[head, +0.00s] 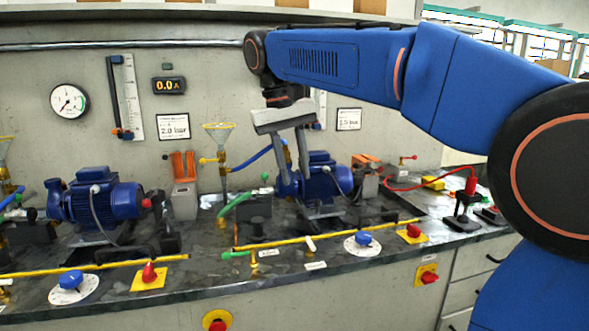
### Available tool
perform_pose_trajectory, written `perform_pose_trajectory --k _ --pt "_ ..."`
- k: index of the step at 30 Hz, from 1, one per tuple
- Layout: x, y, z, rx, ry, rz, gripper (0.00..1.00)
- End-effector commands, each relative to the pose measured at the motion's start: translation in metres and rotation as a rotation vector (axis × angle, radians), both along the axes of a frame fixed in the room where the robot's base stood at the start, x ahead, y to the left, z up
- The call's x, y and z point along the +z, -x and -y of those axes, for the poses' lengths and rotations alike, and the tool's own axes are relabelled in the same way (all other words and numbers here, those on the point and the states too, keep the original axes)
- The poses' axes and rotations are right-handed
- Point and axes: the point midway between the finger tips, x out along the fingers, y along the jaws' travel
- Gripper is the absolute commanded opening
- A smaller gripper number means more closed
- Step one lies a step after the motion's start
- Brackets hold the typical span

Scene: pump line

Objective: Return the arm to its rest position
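My blue arm comes in from the right and reaches over the bench, with its wrist bent down in the middle of the head view. My gripper (294,176) points down in front of the right blue pump (325,180). Its two grey fingers are apart and I see nothing held between them. Whether the fingertips touch the pump cannot be told from this view. The fingers and wrist hide part of the pump and of the wall behind.
A second blue pump (110,200) stands at the left. Yellow pipes (330,236), a blue dial knob (363,238) and red-handled switches (413,231) line the bench front. A red cable runs to a red plug (470,184) at the right. A gauge (69,101) hangs on the wall.

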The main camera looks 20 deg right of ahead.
Motion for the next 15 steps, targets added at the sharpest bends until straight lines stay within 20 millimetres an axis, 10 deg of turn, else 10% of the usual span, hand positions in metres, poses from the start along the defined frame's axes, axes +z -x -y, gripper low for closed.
perform_pose_trajectory --k 15 --pt "-0.037 0.047 0.038 0.018 -0.057 0.067 0.29"
